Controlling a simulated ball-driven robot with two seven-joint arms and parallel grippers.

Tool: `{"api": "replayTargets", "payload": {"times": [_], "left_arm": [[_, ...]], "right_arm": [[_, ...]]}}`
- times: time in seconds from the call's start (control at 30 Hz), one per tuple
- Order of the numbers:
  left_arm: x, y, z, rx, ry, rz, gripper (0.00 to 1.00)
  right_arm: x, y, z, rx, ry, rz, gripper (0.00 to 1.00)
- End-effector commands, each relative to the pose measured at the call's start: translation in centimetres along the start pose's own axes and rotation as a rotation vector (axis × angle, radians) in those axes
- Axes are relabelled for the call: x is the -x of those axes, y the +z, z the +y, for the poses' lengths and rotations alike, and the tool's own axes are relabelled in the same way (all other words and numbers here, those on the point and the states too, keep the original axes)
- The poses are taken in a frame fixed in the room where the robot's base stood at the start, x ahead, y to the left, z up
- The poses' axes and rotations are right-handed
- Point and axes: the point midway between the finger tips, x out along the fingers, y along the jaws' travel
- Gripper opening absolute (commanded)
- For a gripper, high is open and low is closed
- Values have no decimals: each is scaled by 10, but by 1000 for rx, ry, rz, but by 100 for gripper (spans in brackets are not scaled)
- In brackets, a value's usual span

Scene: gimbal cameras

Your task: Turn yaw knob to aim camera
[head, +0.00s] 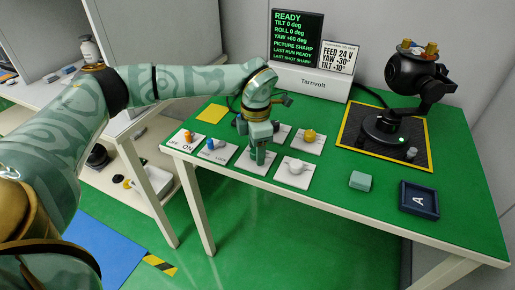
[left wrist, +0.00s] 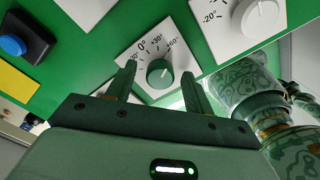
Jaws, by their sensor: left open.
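The green knob (left wrist: 160,74) sits on a white plate with a degree scale including 0, +30 and +60; its white mark points up and right, towards +60. My left gripper (head: 258,157) is open over this plate (head: 250,168), and in the left wrist view its fingers lie either side of the knob. Whether they touch it I cannot tell. The dark screen (head: 297,38) reads YAW +60, TILT 0 and ROLL 0 deg. The card (head: 339,57) reads FEED 24 V, YAW +30, TILT -10. The black gimbal camera (head: 412,75) stands at the right. My right gripper is out of view.
Around the gripper are a white knob (head: 297,167), a yellow knob (head: 309,135), a blue control (head: 212,144) and an orange switch (head: 188,136). A green block (head: 360,181) and a dark tray (head: 419,199) marked A lie to the right. The table's front edge is close.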

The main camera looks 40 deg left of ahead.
Motion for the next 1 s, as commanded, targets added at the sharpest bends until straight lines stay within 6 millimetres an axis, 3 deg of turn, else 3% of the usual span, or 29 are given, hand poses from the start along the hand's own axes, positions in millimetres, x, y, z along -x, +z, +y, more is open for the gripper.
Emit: {"api": "replayTargets", "payload": {"times": [0.13, 0.17, 0.3, 0.67, 1.0], "left_arm": [[1, 0, 0, 0, 0, 0, 52], [1, 0, 0, 0, 0, 0, 47], [1, 0, 0, 0, 0, 0, 8], [3, 0, 0, 36, 0, 0, 8], [8, -1, -1, 251, 1, -2, 8]], "right_arm": [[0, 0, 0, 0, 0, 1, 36], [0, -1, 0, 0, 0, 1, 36], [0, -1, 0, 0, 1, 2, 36], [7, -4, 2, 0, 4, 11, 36], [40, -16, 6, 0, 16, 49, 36]]}}
